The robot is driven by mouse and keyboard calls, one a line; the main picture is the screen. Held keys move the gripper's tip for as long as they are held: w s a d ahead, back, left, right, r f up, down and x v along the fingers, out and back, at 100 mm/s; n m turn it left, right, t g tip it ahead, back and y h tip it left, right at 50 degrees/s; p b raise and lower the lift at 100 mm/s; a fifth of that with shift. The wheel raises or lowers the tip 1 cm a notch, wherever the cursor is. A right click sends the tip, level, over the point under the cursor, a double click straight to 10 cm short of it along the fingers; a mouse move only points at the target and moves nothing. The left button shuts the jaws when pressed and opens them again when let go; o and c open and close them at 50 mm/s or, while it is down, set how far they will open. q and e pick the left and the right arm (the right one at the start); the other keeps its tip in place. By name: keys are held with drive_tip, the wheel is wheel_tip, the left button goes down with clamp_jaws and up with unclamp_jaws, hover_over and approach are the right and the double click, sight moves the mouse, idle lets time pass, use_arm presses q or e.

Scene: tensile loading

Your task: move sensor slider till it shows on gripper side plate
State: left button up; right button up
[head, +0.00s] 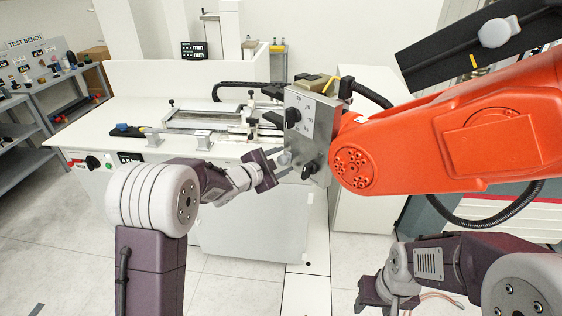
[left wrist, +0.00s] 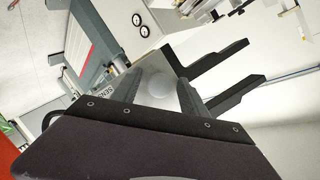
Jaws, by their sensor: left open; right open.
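The grey metal side plate (head: 325,122) stands upright beside the orange arm in the head view. My left gripper (head: 284,160) is open in front of the plate's lower left part. I cannot tell whether the fingers touch the knob. The slider's position on the plate is unclear. My right gripper (head: 386,297) is open and empty at the lower right, away from the plate.
The orange robot arm (head: 450,130) fills the right, with a black cable (head: 485,218) hanging below. A white test bench (head: 125,110) with a slide rig stands behind my left arm. Grey shelves (head: 45,95) stand far left. The floor at lower left is clear.

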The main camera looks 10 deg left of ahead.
use_arm(q)
drive_tip(key=b+v, duration=0.1)
drive_tip(key=v, duration=0.8)
idle(1.9)
drive_tip(key=s+a+f+n+g+y, duration=0.2)
drive_tip(key=s+f+n+g, duration=0.4)
drive_tip(key=s+f, duration=0.4)
drive_tip(key=s+a+f+n+g+y, duration=0.3)
drive_tip(key=s+f+n, duration=0.6)
drive_tip(key=s, duration=0.6)
drive_tip(key=g+y, duration=0.2)
drive_tip(key=shift+s+a+f+n+g, duration=0.3)
drive_tip(key=shift+s+f+g, duration=0.05)
drive_tip(key=shift+f+g, duration=0.05)
